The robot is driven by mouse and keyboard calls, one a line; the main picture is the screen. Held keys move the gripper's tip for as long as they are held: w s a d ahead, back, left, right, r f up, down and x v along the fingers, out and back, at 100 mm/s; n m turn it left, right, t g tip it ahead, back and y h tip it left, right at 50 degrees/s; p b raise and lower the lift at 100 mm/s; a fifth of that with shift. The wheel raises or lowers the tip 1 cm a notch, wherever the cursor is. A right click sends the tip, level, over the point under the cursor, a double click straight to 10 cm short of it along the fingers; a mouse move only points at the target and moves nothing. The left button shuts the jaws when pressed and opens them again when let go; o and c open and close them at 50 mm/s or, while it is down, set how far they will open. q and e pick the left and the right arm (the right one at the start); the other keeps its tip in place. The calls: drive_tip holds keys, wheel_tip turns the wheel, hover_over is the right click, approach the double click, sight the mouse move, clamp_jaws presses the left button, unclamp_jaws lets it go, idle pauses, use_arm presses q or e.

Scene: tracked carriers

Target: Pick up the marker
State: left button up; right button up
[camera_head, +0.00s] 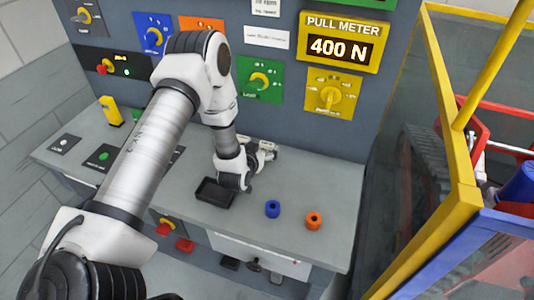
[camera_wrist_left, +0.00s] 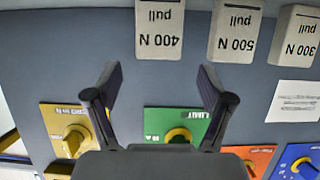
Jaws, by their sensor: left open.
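I cannot make out a marker in either view. My left arm reaches across the workbench in the head view, with its wrist low over the bench near the wall; the fingers do not show clearly there. In the left wrist view my left gripper (camera_wrist_left: 160,82) is open, with nothing between its two dark fingers. It faces the grey wall panel, near the green dial plate (camera_wrist_left: 182,124). My right gripper is in neither view.
White blocks labelled 400 N (camera_wrist_left: 160,30), 500 N (camera_wrist_left: 235,32) and 300 N (camera_wrist_left: 297,38) appear upside down. A yellow frame (camera_head: 458,130) stands at right.

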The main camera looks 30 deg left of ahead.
sight(265, 146)
use_arm(q)
drive_tip(key=b+x, duration=0.1)
drive_tip(key=x, duration=0.1)
drive_tip(key=f+x, duration=0.1)
drive_tip(key=x, duration=0.2)
drive_tip(key=shift+d+f+b, duration=0.1)
drive_tip(key=shift+d+b, duration=0.05)
drive_tip(key=shift+b, duration=0.2)
drive_tip(key=shift+s+r, duration=0.25)
drive_tip(key=shift+r, duration=0.05)
drive_tip(key=shift+s, duration=0.1)
drive_tip(key=c, duration=1.3)
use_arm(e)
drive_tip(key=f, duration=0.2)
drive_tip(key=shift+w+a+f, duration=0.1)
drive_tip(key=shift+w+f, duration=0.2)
use_arm(q)
drive_tip(key=shift+o, duration=0.2)
